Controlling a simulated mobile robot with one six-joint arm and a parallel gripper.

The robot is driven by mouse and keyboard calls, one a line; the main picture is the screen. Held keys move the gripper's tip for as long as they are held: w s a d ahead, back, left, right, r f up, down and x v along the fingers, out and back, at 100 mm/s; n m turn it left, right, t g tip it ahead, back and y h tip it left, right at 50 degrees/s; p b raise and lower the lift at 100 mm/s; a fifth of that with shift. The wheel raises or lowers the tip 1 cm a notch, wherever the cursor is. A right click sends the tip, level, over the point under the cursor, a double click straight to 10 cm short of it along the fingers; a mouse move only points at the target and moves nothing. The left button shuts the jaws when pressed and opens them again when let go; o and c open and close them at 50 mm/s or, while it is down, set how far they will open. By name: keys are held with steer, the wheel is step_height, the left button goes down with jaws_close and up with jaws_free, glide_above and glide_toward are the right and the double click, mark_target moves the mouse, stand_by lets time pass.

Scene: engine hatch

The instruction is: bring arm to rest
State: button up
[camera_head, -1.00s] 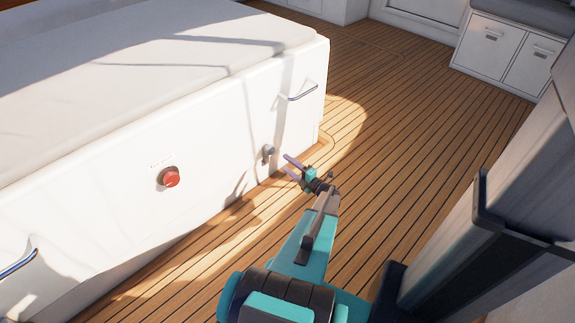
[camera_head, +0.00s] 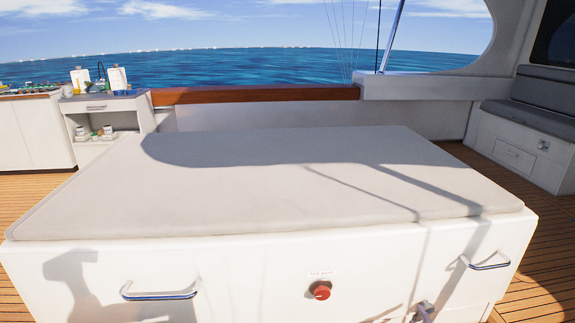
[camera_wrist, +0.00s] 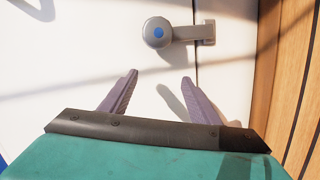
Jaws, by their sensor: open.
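My gripper (camera_wrist: 159,88) shows in the wrist view with its two purple fingers spread and nothing between them. Its fingers point at the white hatch side, below a grey latch (camera_wrist: 181,34) with a round knob and a blue dot. The fingers look apart from the latch. In the head view my arm is not clearly visible. A small grey-purple piece (camera_head: 423,311) is at the bottom edge there, and I cannot tell whether it is the latch or a fingertip. The hatch box (camera_head: 240,280) fills the lower part of that view.
The hatch front has a red knob (camera_head: 320,290), a left handle (camera_head: 160,292) and a right handle (camera_head: 485,262). A counter (camera_head: 100,104) with small items stands at the back left. A bench (camera_head: 530,125) is at the right. Wooden deck (camera_head: 540,235) is open at the right.

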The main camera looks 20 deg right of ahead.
steer(key=w+a+m+g+y+p, duration=0.2)
steer(key=a+m+g+p, duration=0.25)
steer(key=a, duration=1.15)
steer(key=w+a+m+g+y+p, duration=0.1)
steer(key=w+a+m+g+p, duration=0.35)
steer(key=a, duration=1.05)
steer(key=s+a+r+g+y+p, duration=0.1)
steer(key=s+a+r+g+p, duration=0.2)
steer(key=s+a, duration=0.5)
steer(key=s+a+r+g+y+p, duration=0.2)
steer(key=s+a+r+g+p, duration=0.2)
steer(key=s+a, duration=0.4)
steer(key=s+a+r+g+y+p, duration=0.1)
steer(key=s+a+r+g+p, duration=0.2)
steer(key=a, duration=1.3)
steer(key=s+r, duration=0.2)
steer(key=s, duration=0.3)
steer(key=shift+s+a+r+m+y, duration=0.2)
steer(key=shift+a+m+y, duration=0.1)
steer(key=shift+y, duration=0.1)
